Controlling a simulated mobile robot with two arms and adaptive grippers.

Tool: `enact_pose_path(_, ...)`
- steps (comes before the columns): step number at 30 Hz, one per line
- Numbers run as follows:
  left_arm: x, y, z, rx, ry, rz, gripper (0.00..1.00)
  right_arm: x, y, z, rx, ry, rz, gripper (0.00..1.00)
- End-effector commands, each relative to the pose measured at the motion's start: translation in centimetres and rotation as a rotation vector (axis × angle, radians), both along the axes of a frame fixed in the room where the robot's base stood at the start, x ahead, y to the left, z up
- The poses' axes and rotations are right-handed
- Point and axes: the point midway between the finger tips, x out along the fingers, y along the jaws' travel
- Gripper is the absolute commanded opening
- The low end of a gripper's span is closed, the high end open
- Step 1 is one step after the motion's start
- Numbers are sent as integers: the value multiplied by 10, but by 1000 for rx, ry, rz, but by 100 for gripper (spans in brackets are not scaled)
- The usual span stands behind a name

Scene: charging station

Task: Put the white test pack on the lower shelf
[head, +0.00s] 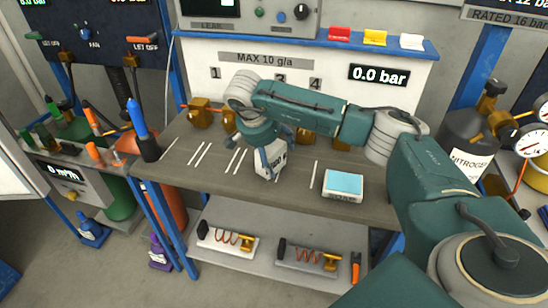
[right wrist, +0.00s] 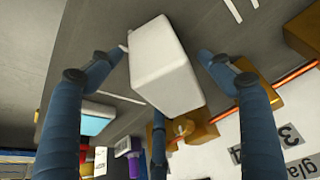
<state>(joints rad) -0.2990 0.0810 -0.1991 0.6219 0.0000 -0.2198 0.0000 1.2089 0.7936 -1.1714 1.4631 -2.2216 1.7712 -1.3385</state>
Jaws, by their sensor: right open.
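The white test pack (head: 268,166) stands on the grey bench top (head: 215,165), a pale block with dark print on its front. My right gripper (head: 266,150) is over it, pointing down. In the right wrist view the pack (right wrist: 160,62) lies between the fingers of my right gripper (right wrist: 165,70). The fingers are open, with gaps visible beside the pack. The lower shelf (head: 265,222) is below the bench top, and its front part holds two units. My left gripper is out of view.
A white box with a light-blue top (head: 342,184) sits right of the pack. Brass valves (head: 201,113) line the back. On the shelf are a white unit (head: 225,238) and a grey unit (head: 306,256) with red coils.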

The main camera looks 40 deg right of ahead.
Motion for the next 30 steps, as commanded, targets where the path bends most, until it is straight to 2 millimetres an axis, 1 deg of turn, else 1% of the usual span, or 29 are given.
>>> enact_pose_path(1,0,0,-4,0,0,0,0,0,4,8,2,-5,3,79)
enact_pose_path(9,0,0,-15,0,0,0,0,-7,25,62,-1,-5,3,79)
enact_pose_path(13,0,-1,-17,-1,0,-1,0,-10,33,82,0,-3,2,79)
enact_pose_path(16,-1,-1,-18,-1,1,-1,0,-12,36,92,0,-2,1,79)
enact_pose_path(21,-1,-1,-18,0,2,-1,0,-13,39,98,0,0,0,79)
enact_pose_path(26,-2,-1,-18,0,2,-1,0,-13,40,97,3,1,2,79)
enact_pose_path(28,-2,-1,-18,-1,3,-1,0,-13,50,90,28,4,14,79)
enact_pose_path(29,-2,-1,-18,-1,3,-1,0,-14,59,85,50,7,25,79)
enact_pose_path(30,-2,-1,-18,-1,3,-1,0,-15,75,74,93,11,42,79)
